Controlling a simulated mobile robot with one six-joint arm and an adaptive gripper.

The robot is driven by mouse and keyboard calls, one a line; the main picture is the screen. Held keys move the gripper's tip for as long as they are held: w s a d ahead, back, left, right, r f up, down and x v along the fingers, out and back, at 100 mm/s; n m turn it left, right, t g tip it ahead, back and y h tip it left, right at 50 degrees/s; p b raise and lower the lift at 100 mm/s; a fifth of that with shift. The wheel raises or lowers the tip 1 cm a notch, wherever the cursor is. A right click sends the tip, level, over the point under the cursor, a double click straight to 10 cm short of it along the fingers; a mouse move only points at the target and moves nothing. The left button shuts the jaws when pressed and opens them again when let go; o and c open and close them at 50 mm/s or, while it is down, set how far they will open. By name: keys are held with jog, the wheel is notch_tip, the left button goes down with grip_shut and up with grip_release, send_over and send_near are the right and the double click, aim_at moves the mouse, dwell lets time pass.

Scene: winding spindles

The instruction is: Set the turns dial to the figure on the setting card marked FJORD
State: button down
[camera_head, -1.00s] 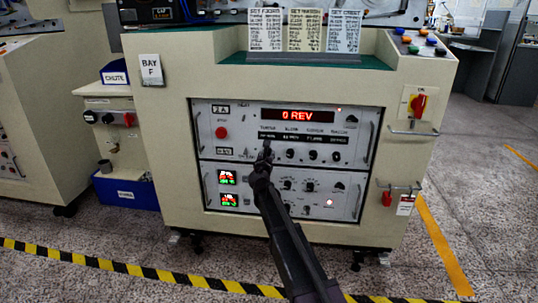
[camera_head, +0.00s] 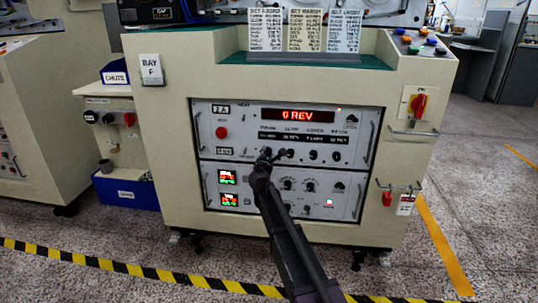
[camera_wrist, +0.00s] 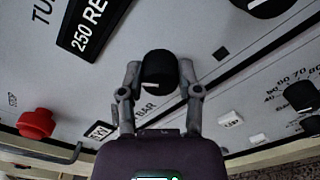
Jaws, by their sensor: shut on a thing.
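The turns dial is a black knob that shows in the wrist view (camera_wrist: 160,66), beside a cut-off label starting "TU" and a black strip (camera_wrist: 88,25) reading "250 RE". My gripper (camera_wrist: 160,75) is shut on this knob, a finger on each side. In the head view my gripper (camera_head: 274,154) is at the left end of the upper panel's knob row and hides the dial. The FJORD setting card (camera_head: 265,30) is the left of three cards on top of the cabinet. Its figures are too small to read.
A red display (camera_head: 305,115) on the upper panel reads "0 REV". Other black knobs (camera_head: 313,155) sit right of my gripper. A red button (camera_head: 221,132) is at the left. Panel handles (camera_head: 371,140) and a rail (camera_head: 414,133) stick out at the right.

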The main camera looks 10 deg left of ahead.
jog(key=shift+w+m, duration=0.1)
jog(key=shift+m, duration=1.6)
jog(key=shift+c, duration=1.5)
grip_release()
jog(key=shift+s, duration=0.2)
jog(key=s, duration=1.1)
jog(key=shift+s+a, duration=0.15)
jog(key=shift+s, duration=0.2)
